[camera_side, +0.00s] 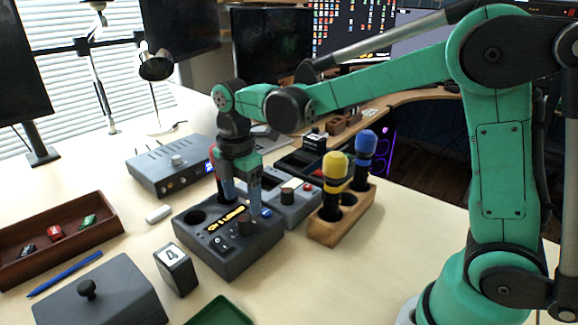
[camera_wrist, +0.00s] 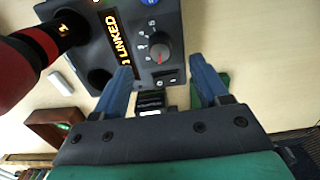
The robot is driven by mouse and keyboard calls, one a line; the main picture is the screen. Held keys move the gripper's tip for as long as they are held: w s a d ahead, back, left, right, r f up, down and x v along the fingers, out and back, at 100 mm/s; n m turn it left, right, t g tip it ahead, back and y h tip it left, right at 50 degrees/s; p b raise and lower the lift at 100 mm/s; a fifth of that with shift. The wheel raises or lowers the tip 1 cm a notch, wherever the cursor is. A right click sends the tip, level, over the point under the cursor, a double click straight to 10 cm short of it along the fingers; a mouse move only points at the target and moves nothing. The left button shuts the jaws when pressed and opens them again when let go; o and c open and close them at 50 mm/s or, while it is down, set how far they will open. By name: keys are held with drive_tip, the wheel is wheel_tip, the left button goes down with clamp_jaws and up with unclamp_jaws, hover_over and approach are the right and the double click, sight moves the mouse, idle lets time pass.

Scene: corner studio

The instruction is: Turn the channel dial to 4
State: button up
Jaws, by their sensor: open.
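The dark grey receiver box (camera_side: 190,240) stands on the desk with a lit display (camera_side: 228,217) that reads LINKED in the wrist view (camera_wrist: 117,38). Its round dark channel dial (camera_wrist: 160,52) has a red mark and small numbers around it; the number it points to is too small to read. A small block (camera_side: 176,270) with a 4 on top stands in front of the box. My gripper (camera_side: 241,204) points down over the box, its blue fingers apart and empty. In the wrist view my gripper (camera_wrist: 161,90) has the dial ahead of its fingertips, not between them.
A red-headed microphone (camera_wrist: 30,50) stands in the box close to my gripper. A wooden holder (camera_side: 333,232) with yellow (camera_side: 335,167) and blue (camera_side: 365,146) microphones stands to the right. A grey lidded box (camera_side: 100,300), green tray (camera_side: 222,312) and brown tray (camera_side: 90,235) lie around.

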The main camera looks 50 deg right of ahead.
sight(244, 218)
drive_tip(key=shift+f, duration=2.65)
clamp_jaws()
